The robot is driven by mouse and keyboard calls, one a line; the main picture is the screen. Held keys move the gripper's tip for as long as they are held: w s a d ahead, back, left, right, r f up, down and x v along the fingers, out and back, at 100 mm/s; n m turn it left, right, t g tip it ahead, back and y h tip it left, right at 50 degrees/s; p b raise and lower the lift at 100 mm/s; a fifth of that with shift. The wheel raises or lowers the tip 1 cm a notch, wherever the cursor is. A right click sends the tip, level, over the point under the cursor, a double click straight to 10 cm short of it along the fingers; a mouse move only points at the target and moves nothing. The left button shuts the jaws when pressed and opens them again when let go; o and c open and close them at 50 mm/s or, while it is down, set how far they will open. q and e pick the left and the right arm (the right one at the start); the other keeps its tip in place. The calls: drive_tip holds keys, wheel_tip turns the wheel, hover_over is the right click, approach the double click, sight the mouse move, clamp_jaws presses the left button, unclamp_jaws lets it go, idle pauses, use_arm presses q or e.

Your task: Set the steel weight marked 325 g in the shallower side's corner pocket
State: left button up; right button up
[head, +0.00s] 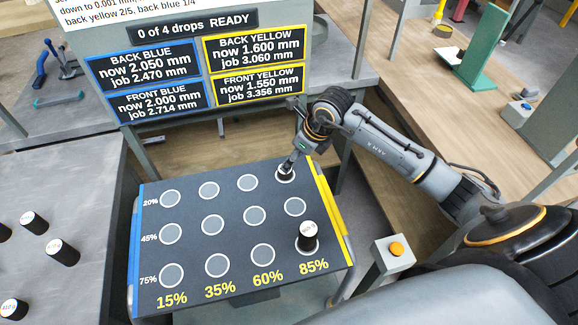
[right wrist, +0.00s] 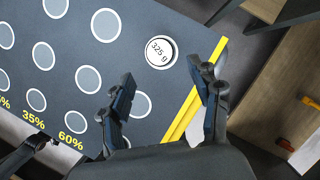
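The weight marked 325 g (right wrist: 160,51) has a white top and stands at the back right pocket, in the 85% column and 20% row, in the right wrist view. My right gripper (right wrist: 168,90) is open, its fingers spread short of the weight and apart from it. In the head view my right gripper (head: 287,168) covers that back right pocket, so the weight is hard to make out there. The pocket board (head: 190,270) has a blue left edge and a yellow right edge. The display reads lower "now" values for yellow (head: 254,65) than blue (head: 146,82).
Another black weight (head: 307,237) stands at the front right pocket; its marking is unreadable. Several black weights stand on the grey table at left, one nearest the board (head: 63,252). A post with an orange button (head: 396,249) stands right of the board. Other visible pockets are empty.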

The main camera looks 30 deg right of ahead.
drive_tip(key=v, duration=0.5)
idle(0.5)
